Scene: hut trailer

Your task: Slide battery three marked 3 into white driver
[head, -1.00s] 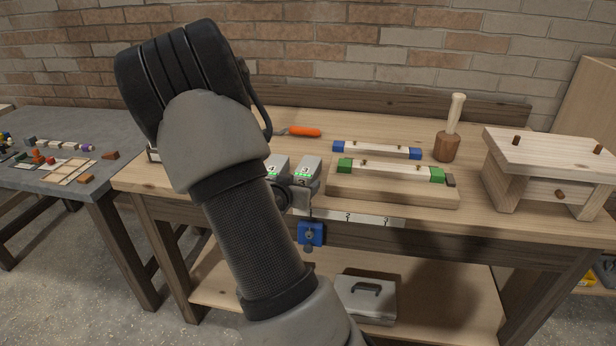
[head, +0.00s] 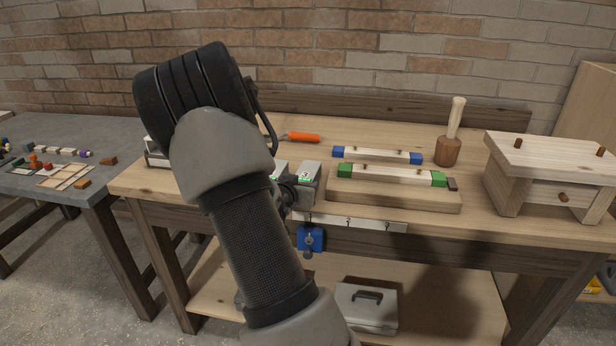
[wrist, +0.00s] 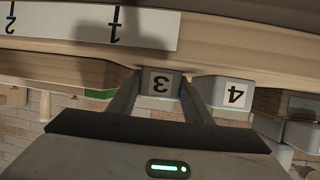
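In the wrist view, which appears upside down, a grey battery marked 3 (wrist: 161,82) sits between the two fingertips of my gripper (wrist: 160,90). The fingers lie along both its sides. I cannot tell whether they press on it. A battery marked 4 (wrist: 234,94) stands just right of the fingers. In the head view my gripper (head: 289,190) is at the bench front, largely hidden by my arm. The grey battery block beside it (head: 309,178) and another battery (head: 279,167) show green lights. I cannot make out the white driver for certain.
A numbered strip (head: 365,223) runs along the front edge of the bench, with a blue clamp (head: 311,237) below. A wooden block with green ends (head: 392,174), an orange-handled tool (head: 303,137), a mallet (head: 447,150) and a wooden stand (head: 550,180) are on the bench.

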